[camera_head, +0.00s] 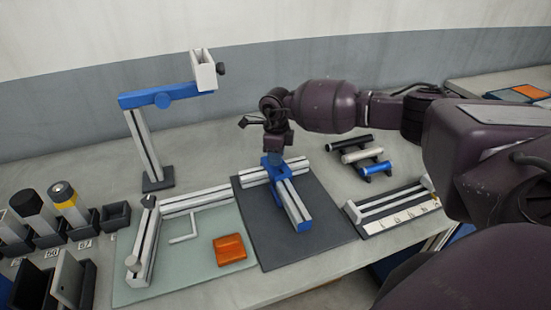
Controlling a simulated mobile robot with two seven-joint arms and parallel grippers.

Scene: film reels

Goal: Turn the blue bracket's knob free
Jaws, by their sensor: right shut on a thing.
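The blue bracket (271,169) joins two aluminium profiles in a corner frame on the dark grey mat (257,228). A blue end (304,224) shows at the near tip of the longer profile (291,203). My right gripper (272,153) comes down from above onto the bracket's top, pointing downward. It is shut on what appears to be the bracket's knob, which the fingers largely hide. My left gripper is out of view.
A glass plate (205,275) left of the mat carries another profile frame and an orange block (229,249). Three rods (362,154) and a slotted holder (395,207) lie to the right.

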